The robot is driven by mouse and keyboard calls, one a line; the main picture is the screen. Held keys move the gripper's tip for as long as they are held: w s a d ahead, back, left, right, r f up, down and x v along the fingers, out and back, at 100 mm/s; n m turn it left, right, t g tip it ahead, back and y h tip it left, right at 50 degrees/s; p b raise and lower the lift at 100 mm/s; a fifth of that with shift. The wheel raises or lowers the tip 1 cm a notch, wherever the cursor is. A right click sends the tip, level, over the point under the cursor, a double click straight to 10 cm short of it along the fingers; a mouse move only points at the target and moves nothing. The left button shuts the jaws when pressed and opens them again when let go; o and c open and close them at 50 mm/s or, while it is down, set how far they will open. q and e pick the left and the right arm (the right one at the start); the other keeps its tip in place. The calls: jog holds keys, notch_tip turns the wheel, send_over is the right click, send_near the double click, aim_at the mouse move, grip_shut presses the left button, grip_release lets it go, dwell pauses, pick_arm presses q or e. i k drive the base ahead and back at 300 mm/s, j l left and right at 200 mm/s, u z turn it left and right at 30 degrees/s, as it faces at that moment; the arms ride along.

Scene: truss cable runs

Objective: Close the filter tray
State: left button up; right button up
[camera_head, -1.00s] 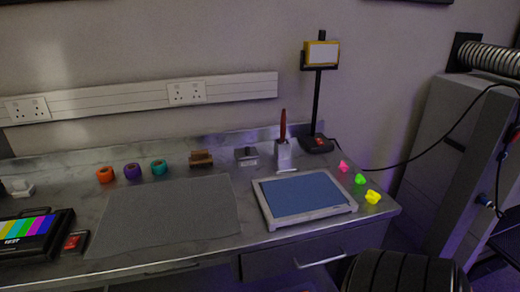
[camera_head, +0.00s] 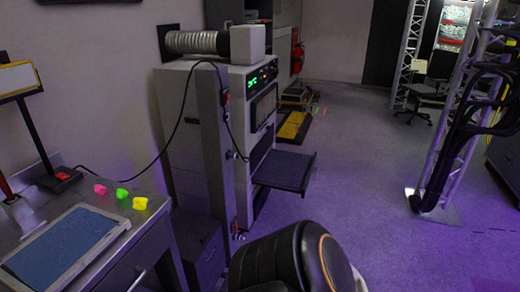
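The filter tray (camera_head: 284,171) is a dark flat tray with a raised front edge. It sticks out to the right from the lower front of a grey cabinet unit (camera_head: 185,130), so it stands open. The unit has a green-lit panel and a dark window above the tray. A black rounded part with an orange ring, mine, shows at the bottom centre, well in front of the tray. Neither gripper shows in the head view.
The workbench (camera_head: 150,222) with a blue-topped frame (camera_head: 62,245) and small coloured pieces is at left. A black cable hangs beside the unit. A truss (camera_head: 455,120) with cables stands at right. Open floor (camera_head: 350,180) lies between tray and truss.

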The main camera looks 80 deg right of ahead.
aim_at(286, 171)
jog(key=z, duration=1.55)
jog(key=l+z, duration=0.1)
jog(key=z, duration=0.3)
jog(key=l+z, duration=0.1)
jog(key=z, duration=0.75)
jog(key=i+l, duration=0.6)
jog(key=l, duration=0.15)
jog(key=u, duration=0.25)
jog(key=i+l+u, duration=0.7)
jog(key=i+l, duration=0.2)
jog(key=i+l+u, duration=0.1)
jog(key=l, duration=0.35)
jog(key=i+l, duration=0.25)
jog(key=i+l+u, duration=0.1)
jog(key=l, duration=0.3)
jog(key=i+l, duration=0.25)
jog(key=l+u, duration=0.05)
